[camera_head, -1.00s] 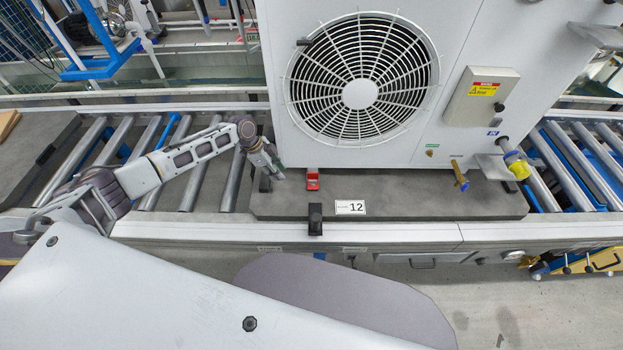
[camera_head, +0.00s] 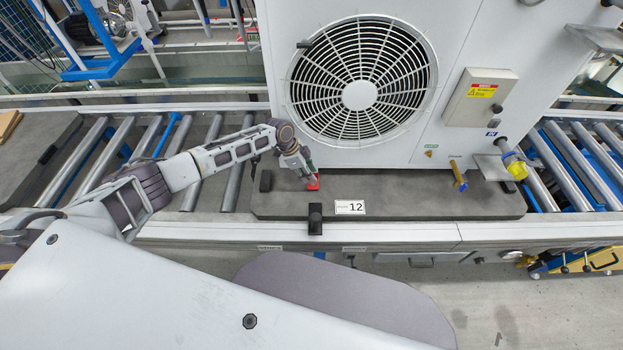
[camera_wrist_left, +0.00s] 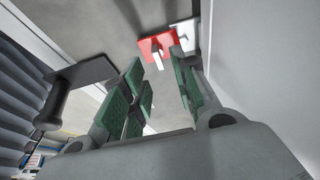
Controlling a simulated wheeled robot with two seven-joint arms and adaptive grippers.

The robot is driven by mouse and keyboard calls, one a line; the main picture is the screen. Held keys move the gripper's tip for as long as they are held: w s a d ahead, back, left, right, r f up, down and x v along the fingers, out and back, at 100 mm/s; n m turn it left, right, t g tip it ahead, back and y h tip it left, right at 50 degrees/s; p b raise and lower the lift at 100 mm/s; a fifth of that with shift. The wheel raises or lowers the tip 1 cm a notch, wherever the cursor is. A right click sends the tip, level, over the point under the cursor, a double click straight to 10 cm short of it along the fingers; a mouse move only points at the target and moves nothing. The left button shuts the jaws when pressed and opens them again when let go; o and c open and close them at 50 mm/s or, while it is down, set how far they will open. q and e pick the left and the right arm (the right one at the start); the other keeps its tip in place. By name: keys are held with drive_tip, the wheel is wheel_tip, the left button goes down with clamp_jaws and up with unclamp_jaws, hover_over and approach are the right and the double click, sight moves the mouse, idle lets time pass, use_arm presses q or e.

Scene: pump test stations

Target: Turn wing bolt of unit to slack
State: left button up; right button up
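A red piece (camera_head: 314,186) sits on the dark base board (camera_head: 420,195) at the lower left of the white fan unit (camera_head: 460,40). In the left wrist view the red plate (camera_wrist_left: 148,46) has a small pale upright part, perhaps the wing bolt, and a white bracket beside it. My left gripper (camera_head: 308,178) is right at the red piece and partly covers it in the head view. In the left wrist view my left gripper (camera_wrist_left: 160,75) is open, its green pads apart, with the red plate beyond the tips. I cannot tell if it touches. My right gripper is not in view.
The unit's front wall rises close beside the gripper. Conveyor rollers (camera_head: 232,185) lie to the left.

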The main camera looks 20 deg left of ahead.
use_arm(q)
drive_tip(key=shift+x, duration=1.05)
drive_tip(key=shift+f, duration=0.45)
drive_tip(key=shift+d+f, duration=0.25)
drive_tip(key=shift+f, duration=0.3)
clamp_jaws()
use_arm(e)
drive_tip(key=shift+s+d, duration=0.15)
